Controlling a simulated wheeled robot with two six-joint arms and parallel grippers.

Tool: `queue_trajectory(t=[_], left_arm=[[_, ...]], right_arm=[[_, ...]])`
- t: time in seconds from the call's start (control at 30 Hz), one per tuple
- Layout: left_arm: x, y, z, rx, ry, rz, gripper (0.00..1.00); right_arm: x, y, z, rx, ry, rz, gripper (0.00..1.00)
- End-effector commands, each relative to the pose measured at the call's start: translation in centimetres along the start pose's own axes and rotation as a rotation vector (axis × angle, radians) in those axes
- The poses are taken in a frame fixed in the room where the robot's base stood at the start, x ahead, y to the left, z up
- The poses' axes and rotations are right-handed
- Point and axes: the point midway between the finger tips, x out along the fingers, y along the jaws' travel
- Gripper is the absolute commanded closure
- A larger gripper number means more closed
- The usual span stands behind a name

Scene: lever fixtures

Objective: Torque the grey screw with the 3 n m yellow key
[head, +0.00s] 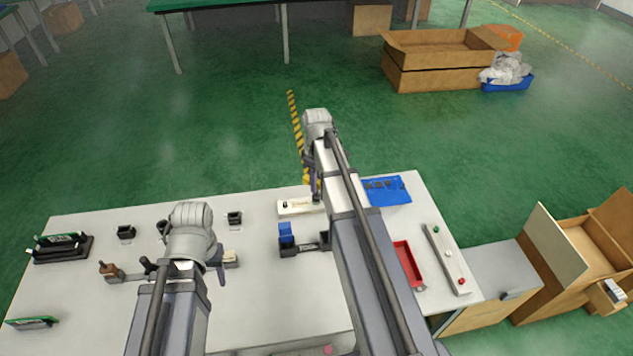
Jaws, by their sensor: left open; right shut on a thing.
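My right gripper (316,190) is at the back of the table, beside the right end of a white block fixture (297,208). It is shut on a small yellow thing (311,180), which looks like the yellow key; the gripper and arm hide most of it. I cannot tell whether the key touches a screw. The grey screw is too small to make out. My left gripper (221,270) is open over the left-middle of the table, near a cream block (230,257); my wrist partly hides its jaws.
A blue-topped black fixture (286,238) stands between the arms. A blue mat (386,190), a red tray (407,264) and a grey button strip (447,258) lie to the right. A brown-handled lever fixture (112,271) and green boards (60,246) are left.

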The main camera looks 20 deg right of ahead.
Motion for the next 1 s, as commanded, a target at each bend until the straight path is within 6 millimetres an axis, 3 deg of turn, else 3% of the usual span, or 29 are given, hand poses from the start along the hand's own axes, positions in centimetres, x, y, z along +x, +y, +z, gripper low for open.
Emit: queue_trajectory(t=[0.6, 1.0], left_arm=[[-3.9, -0.4, 0.2, 0.0, 0.0, 0.0, 0.5], [-4.0, -0.4, 0.2, 0.0, 0.0, 0.0, 0.5]], right_arm=[[-3.9, 0.0, 0.0, -0.002, 0.0, 0.0, 1.0], [-4.0, 0.0, 0.0, -0.002, 0.0, 0.0, 1.0]])
